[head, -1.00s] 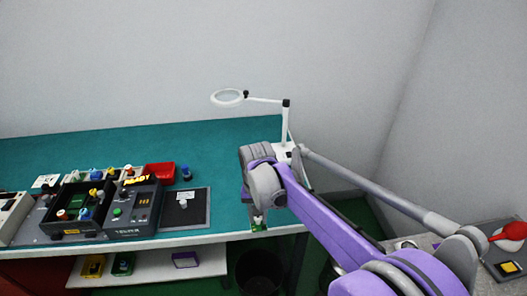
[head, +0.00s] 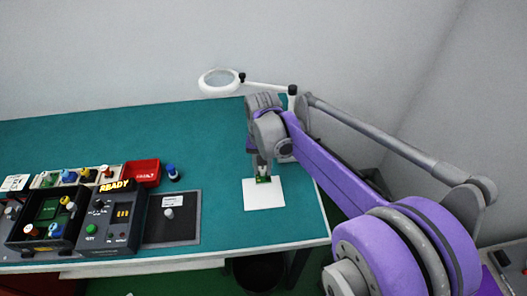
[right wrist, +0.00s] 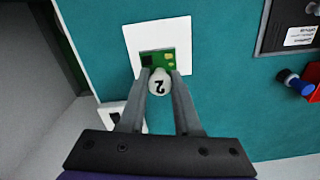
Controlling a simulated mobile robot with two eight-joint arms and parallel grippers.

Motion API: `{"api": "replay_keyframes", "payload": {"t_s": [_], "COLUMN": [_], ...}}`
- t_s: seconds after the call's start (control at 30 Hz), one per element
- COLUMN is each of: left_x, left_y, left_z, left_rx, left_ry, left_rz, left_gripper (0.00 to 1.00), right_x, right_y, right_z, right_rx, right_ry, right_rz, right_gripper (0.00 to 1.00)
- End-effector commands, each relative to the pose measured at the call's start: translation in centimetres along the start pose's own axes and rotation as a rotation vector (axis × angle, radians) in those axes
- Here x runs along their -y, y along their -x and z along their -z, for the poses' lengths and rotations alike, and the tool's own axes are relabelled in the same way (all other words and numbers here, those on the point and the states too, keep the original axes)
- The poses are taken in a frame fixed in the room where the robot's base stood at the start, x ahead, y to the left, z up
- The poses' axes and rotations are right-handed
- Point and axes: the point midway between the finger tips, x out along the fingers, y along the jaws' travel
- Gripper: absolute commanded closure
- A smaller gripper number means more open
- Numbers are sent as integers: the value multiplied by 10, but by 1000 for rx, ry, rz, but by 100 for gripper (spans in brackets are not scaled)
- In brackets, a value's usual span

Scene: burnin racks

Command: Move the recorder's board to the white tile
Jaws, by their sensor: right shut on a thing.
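My right gripper (head: 262,170) is shut on a white round knob marked 2 (right wrist: 159,85) that is fixed to a small green board (head: 264,180). In the right wrist view the board (right wrist: 152,56) shows just beyond the fingertips, with yellowish patches on it. The white tile (head: 264,197) lies flat on the teal bench near its front edge. The board is over the tile's far part; I cannot tell whether it touches the tile. The tile also shows in the right wrist view (right wrist: 145,36). My left gripper is not in view.
To the left are a dark panel with a knob (head: 172,228), a tester reading READY (head: 112,235), an open black box (head: 40,235) and a red bin (head: 143,172). A white magnifier lamp (head: 220,82) stands behind my right arm. The bench's back left is clear.

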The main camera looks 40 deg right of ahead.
Motion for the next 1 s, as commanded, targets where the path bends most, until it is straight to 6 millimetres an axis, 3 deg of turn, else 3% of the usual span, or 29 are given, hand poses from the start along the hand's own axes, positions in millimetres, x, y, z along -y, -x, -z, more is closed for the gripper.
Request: {"api": "replay_keyframes", "payload": {"t_s": [0.37, 1.0], "left_x": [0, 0], "left_y": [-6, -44], "left_z": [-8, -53], "left_rx": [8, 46], "left_ry": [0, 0], "left_rz": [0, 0], "left_gripper": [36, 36], "right_x": [-1, -1], "right_y": [-12, -84], "right_z": [-1, -1], "right_rx": [2, 2], "right_ry": [0, 0], "right_rz": [-2, -1], "right_gripper": [100, 100]}}
